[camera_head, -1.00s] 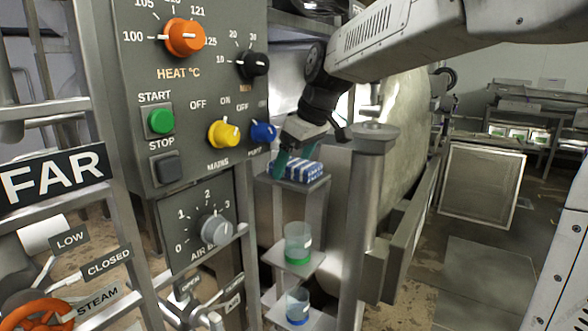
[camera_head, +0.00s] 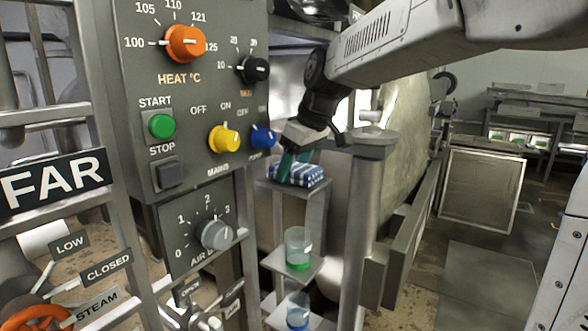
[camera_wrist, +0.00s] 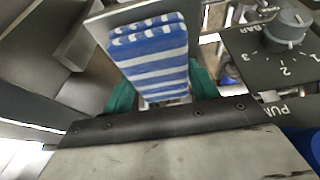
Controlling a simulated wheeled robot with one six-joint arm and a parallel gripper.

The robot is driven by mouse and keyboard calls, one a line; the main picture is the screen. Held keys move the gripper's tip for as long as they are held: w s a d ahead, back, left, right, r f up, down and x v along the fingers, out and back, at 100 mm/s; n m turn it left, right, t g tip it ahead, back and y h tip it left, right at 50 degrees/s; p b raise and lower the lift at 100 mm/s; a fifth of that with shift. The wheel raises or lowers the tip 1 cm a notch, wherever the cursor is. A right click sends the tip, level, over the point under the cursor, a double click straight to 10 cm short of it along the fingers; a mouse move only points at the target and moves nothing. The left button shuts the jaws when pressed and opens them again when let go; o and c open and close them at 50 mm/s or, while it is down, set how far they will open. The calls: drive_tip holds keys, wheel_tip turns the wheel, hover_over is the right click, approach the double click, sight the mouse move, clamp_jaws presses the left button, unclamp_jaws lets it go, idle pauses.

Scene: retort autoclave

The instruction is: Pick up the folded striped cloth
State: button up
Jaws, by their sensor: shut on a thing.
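The folded cloth (camera_head: 300,174) has blue and white stripes. In the head view it is at the top of a narrow grey stand (camera_head: 262,184), right of the control panel. My gripper (camera_head: 293,168) reaches down to it from above, with its green fingers at the cloth. In the wrist view the cloth (camera_wrist: 155,55) lies between the two green fingers (camera_wrist: 163,92), which are shut on it from both sides. Whether the cloth's underside touches the stand top is hard to tell.
The control panel (camera_head: 190,85) with coloured knobs stands close left of my gripper. A metal post (camera_head: 367,200) stands just to the right. Below the cloth are a green-based beaker (camera_head: 298,248) and a blue-based beaker (camera_head: 297,310) on small shelves. Open floor lies at the right.

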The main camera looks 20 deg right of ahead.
sight(297, 166)
drive_tip(key=shift+s+d+r, duration=0.1)
drive_tip(key=shift+s+r, duration=0.05)
drive_tip(key=shift+r, duration=0.15)
wheel_tip(297, 166, up, 7)
drive_tip(key=shift+s+d+f, duration=0.1)
drive_tip(key=shift+s+d, duration=0.05)
drive_tip(key=s+d, duration=1.1)
drive_tip(key=s, duration=0.4)
drive_tip(key=shift+s+d+f, duration=0.15)
drive_tip(key=shift+s+f, duration=0.05)
drive_tip(key=shift+s, duration=0.15)
drive_tip(key=shift+o, duration=0.4)
